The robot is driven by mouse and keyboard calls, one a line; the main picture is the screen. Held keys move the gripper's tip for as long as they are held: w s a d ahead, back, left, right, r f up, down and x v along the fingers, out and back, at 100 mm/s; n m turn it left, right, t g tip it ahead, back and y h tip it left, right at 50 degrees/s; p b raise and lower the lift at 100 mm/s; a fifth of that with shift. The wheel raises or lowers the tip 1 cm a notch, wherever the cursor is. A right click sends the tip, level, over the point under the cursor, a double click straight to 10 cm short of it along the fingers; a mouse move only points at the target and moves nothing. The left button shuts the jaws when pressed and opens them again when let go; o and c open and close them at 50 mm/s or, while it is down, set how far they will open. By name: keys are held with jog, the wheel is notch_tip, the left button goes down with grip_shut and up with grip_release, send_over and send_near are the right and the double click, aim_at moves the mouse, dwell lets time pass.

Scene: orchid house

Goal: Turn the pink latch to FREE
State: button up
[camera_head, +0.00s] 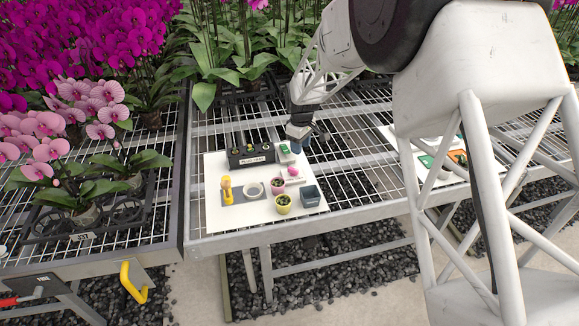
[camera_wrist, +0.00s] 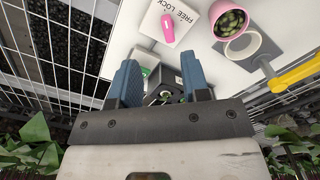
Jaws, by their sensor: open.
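The pink latch (camera_wrist: 167,28) sits on a white plate (camera_wrist: 160,12) near the top middle of the wrist view. The plate bears the words FREE and LOCK beside the latch. I cannot tell which word the latch points to. In the head view the latch (camera_head: 293,171) is small, near the right side of the white board (camera_head: 217,215). My gripper (camera_wrist: 162,78) is open, its two blue fingers apart with nothing held between them. In the head view my gripper (camera_head: 299,134) hangs over the board's back right corner, behind the latch and apart from it.
A black rack (camera_head: 250,157) and a small green-topped item (camera_head: 285,152) stand at the back. Orchids (camera_head: 85,115) crowd the left.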

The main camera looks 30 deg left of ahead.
send_over(289, 167)
notch_tip(289, 167, down, 3)
jog(key=shift+f+n, duration=0.15)
jog(key=shift+n, duration=0.25)
jog(key=shift+f, duration=0.1)
jog(key=shift+f, duration=3.8)
grip_shut()
